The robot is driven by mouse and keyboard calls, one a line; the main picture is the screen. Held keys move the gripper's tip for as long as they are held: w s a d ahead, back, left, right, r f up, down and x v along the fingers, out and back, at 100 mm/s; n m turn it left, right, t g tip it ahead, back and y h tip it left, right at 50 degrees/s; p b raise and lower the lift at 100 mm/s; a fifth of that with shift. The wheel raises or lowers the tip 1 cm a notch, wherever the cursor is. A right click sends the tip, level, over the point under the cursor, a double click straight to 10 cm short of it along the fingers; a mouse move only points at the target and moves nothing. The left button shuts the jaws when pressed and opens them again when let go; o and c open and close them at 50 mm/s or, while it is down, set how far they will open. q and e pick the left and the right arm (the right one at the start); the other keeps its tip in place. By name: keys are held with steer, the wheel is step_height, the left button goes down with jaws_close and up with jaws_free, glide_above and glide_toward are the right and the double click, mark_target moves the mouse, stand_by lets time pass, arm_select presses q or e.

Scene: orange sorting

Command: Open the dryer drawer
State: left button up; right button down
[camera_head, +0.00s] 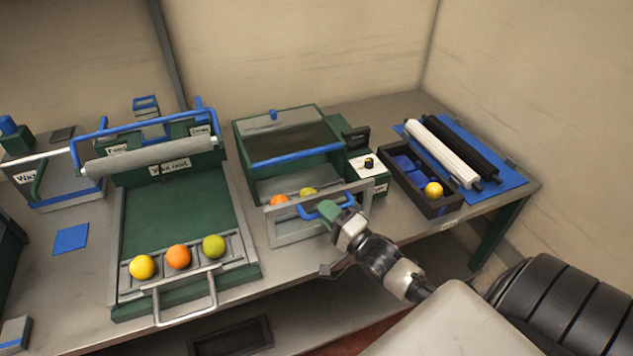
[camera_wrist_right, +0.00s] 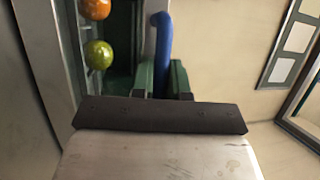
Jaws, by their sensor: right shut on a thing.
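The dryer (camera_head: 285,135) is a green box with a dark clear top and a blue front edge. Its drawer (camera_head: 290,228) is pulled partly out toward me, with an orange fruit (camera_head: 279,201) and a yellow-green fruit (camera_head: 308,193) behind its front. The drawer has a blue handle (camera_head: 312,211). My right gripper (camera_head: 336,212) is shut on this handle; the blue bar (camera_wrist_right: 162,50) also stands between the green fingers in the right wrist view. That view shows an orange fruit (camera_wrist_right: 97,7) and a green fruit (camera_wrist_right: 98,54) beside it. My left gripper is not in view.
Left of the dryer, a green tray unit (camera_head: 180,215) with a roller holds yellow, orange and green fruits at its front. To the right stand a control box (camera_head: 369,176), a dark crate (camera_head: 408,187) with a yellow fruit, and rollers on a blue mat (camera_head: 508,180).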

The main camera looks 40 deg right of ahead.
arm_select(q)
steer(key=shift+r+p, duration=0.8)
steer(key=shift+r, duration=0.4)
arm_select(e)
steer(key=shift+s+a, duration=0.2)
steer(key=shift+s, duration=0.65)
steer(key=shift+s+a, duration=0.2)
steer(key=shift+s, duration=0.7)
steer(key=shift+s+a, duration=0.2)
steer(key=shift+s, duration=0.65)
steer(key=c, duration=1.1)
jaws_free()
steer(key=shift+c, duration=0.2)
arm_select(q)
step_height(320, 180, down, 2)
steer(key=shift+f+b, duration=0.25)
steer(key=shift+b, duration=1)
arm_select(e)
steer(key=v, duration=1)
steer(key=shift+s, duration=0.35)
steer(key=shift+f, duration=0.1)
